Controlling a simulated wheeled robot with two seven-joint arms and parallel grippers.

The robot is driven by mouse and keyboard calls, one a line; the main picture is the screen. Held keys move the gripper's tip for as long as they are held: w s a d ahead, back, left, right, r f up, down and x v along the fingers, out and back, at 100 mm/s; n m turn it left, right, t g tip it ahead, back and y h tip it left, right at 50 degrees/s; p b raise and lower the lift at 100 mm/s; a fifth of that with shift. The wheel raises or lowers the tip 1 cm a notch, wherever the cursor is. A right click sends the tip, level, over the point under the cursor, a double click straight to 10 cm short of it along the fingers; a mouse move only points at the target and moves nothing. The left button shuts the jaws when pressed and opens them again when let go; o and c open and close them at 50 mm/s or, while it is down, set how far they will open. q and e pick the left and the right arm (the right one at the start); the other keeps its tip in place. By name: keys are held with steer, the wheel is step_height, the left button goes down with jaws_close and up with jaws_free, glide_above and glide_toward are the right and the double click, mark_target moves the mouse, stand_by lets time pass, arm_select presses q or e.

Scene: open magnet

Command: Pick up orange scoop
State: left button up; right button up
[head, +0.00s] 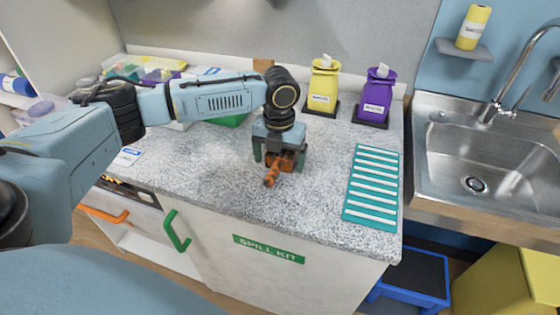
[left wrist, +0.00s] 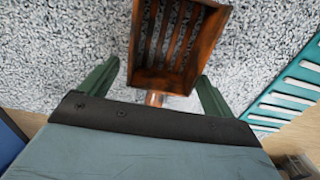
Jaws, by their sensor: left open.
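The orange scoop (head: 271,179) lies on the speckled grey counter, below my left gripper (head: 279,161), which points down at it. In the head view the gripper partly hides the scoop, and one narrow end sticks out toward the counter's front edge. In the left wrist view the scoop's ribbed pan (left wrist: 178,42) fills the top middle. Its neck runs down behind the palm, where the rest is hidden. The green fingers of my left gripper (left wrist: 158,72) are spread apart, one on each side of the scoop, with gaps showing. My right gripper is not in view.
A teal striped rack (head: 372,187) lies to the right on the counter. A sink (head: 480,170) is at far right. Bins and boxes (head: 165,73) are at back left. The counter's front middle is clear.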

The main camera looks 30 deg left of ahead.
arm_select(q)
steer(key=c, duration=1.1)
